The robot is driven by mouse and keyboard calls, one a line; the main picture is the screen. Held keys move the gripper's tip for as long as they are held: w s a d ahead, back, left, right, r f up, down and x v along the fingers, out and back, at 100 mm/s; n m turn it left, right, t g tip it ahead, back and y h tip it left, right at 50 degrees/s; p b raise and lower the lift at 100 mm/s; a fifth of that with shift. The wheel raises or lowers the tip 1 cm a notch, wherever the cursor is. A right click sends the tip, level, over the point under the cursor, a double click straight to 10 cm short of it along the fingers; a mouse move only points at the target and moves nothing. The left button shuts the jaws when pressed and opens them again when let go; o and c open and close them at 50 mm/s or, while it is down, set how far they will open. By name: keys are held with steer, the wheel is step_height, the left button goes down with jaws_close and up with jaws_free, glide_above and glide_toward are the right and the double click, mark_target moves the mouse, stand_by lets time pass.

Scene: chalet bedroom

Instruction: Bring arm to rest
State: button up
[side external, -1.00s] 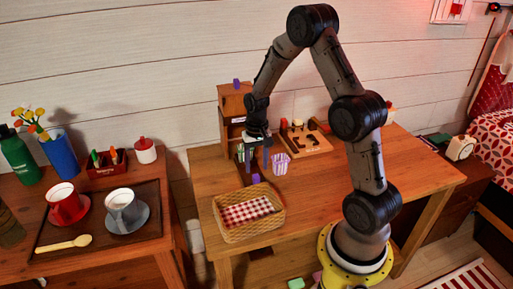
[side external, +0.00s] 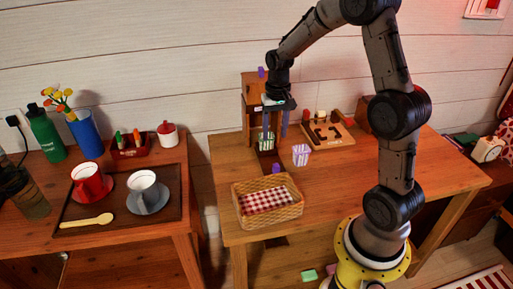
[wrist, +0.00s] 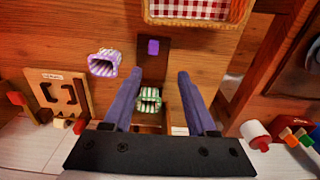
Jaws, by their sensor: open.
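My gripper (side external: 275,142) is open and empty, pointing down above the back left part of the wooden table (side external: 350,180). In the wrist view my gripper (wrist: 159,78) shows its two fingers spread apart, with a green-and-white striped cup (wrist: 149,98) seen between them, farther below. That cup also shows in the side view (side external: 264,141), partly behind a finger. A purple-and-white striped cup (side external: 301,155) stands to the right of the gripper, apart from it.
A wicker basket (side external: 243,220) with a checked cloth is at the table's front left. A small purple block (side external: 276,168) is behind it. A wooden shelf box (side external: 252,90) and a puzzle board (side external: 328,134) stand at the back. A side table (side external: 120,238) with mugs is at left.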

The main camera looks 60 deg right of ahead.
steer(key=s+a+r+n+t, duration=0.3)
steer(key=s+a+r+t, duration=0.1)
steer(key=a+r, duration=0.85)
steer(key=s+a+n, duration=0.2)
steer(key=s, duration=0.5)
steer(key=s+a+r+n+t, duration=0.1)
steer(key=s+a+n, duration=0.1)
steer(key=s, duration=0.6)
steer(key=shift+s+a+n, duration=0.2)
steer(key=shift+a+n, duration=0.05)
steer(key=shift+n, duration=0.55)
